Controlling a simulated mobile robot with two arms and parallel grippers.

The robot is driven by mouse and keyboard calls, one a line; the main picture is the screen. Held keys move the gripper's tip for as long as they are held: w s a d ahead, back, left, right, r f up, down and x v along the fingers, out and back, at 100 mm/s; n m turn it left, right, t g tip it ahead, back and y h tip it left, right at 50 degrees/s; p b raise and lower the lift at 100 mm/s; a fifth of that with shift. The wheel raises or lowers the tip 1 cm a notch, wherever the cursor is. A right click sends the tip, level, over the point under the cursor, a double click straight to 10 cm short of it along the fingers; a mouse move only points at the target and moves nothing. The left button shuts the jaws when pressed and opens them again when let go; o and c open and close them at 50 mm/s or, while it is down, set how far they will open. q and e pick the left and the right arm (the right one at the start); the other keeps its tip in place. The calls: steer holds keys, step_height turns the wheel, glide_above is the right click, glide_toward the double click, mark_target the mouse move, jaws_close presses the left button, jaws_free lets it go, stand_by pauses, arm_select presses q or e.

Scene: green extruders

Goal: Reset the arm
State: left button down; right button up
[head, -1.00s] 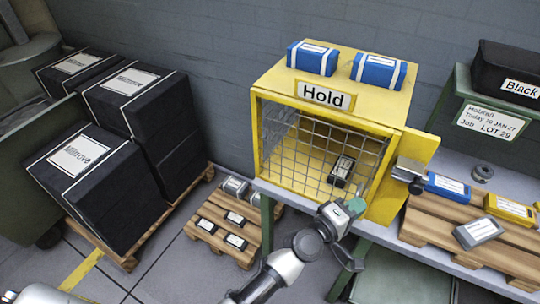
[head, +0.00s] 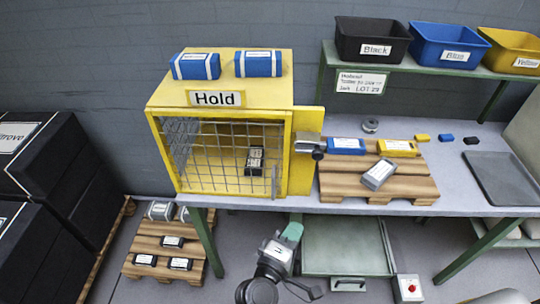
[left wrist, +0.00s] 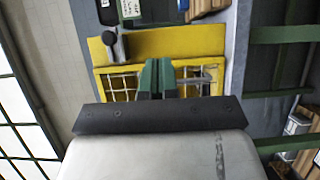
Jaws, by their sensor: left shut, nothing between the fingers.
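My left gripper (head: 292,231) is in front of and below the table edge, under the right part of the yellow Hold cage. Its green fingers are shut with nothing between them; they also show in the left wrist view (left wrist: 157,78). The yellow Hold cage (head: 220,98) stands on the table with its wire mesh door (head: 225,158) closed across the front. A black labelled block (head: 255,160) sits inside behind the mesh. The cage's latch (head: 309,145) is on its right side. In the left wrist view, the yellow frame and mesh (left wrist: 122,82) lie beyond the fingers. My right gripper is not in view.
A wooden pallet (head: 345,186) with blue, yellow and grey blocks is right of the cage. Black, blue (head: 447,46) and yellow bins stand on a shelf. A floor pallet (head: 150,245) and black stacked boxes (head: 45,165) are at left. A green drawer (head: 345,245) is below the table.

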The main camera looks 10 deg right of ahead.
arm_select(q)
steer(key=s+a+f+m+g+y, duration=0.2)
steer(key=a+f, duration=0.3)
steer(key=f, duration=0.4)
steer(key=s+a+f+m+g+y, duration=0.1)
steer(key=s+a+f+m+y, duration=0.2)
steer(key=f, duration=0.6)
steer(key=s+a+f+m+g+y, duration=0.1)
steer(key=s+a+f+g, duration=0.1)
steer(key=a+f, duration=0.6)
steer(key=s+a+f+m+g+y, duration=0.3)
steer(key=s+a+f, duration=0.6)
steer(key=s, duration=0.3)
steer(key=s+a+f+m+g+y, duration=0.2)
steer(key=s+a+f+g+y, duration=0.1)
steer(key=s+a+f, duration=0.6)
steer(key=s+a+g, duration=0.1)
steer(key=s+a, duration=0.1)
steer(key=s, duration=0.2)
steer(key=shift+s+a+f+m, duration=0.15)
steer(key=shift+s+a+m, duration=0.15)
steer(key=shift+a+m, duration=0.1)
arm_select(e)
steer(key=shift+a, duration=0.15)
arm_select(q)
steer(key=shift+d, duration=0.1)
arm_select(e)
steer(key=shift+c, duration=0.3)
